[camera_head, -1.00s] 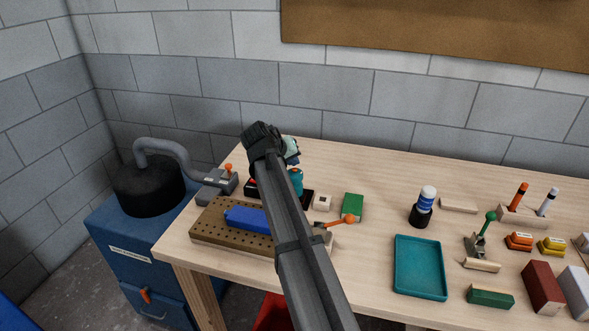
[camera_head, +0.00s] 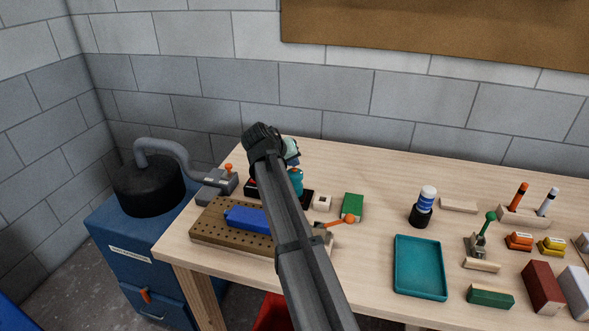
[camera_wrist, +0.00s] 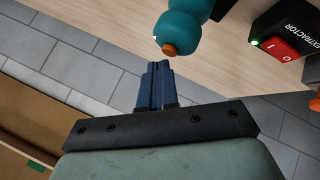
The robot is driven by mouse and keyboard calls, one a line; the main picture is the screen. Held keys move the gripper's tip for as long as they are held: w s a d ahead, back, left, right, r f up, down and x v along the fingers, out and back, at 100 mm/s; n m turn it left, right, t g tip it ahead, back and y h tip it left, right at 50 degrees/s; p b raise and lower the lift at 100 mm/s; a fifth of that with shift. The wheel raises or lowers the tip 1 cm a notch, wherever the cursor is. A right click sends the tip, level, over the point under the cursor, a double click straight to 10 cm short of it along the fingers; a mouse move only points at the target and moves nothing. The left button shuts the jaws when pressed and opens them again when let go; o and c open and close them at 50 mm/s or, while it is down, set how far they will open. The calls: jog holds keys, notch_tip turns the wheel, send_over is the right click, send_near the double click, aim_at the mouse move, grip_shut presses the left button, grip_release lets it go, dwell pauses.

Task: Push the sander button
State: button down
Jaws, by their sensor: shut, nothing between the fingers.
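The teal sander (camera_head: 297,182) stands on a black base at the back left of the bench, partly hidden behind my arm. In the wrist view the teal sander body (camera_wrist: 182,28) shows at the top, with an orange-brown round button (camera_wrist: 169,49) on its near end. My gripper (camera_wrist: 154,68) has its blue fingers shut and empty. The fingertips are close to the button, a little below and left of it in the wrist view, and look apart from it. In the head view my gripper (camera_head: 293,162) is just above the sander, mostly hidden by my arm.
A black extractor box (camera_wrist: 285,25) with a lit green lamp and red switch (camera_wrist: 284,48) is right of the sander in the wrist view. A perforated board (camera_head: 205,223) with a blue block, a green block (camera_head: 352,207) and a teal tray (camera_head: 420,267) lie nearby.

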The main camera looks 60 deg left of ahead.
aim_at(293, 170)
jog(key=shift+f, duration=0.35)
jog(key=shift+r, duration=0.5)
jog(key=shift+r, duration=0.15)
notch_tip(293, 170, up, 6)
jog(key=shift+f, duration=0.15)
dwell(0.7)
jog(key=shift+w, duration=0.1)
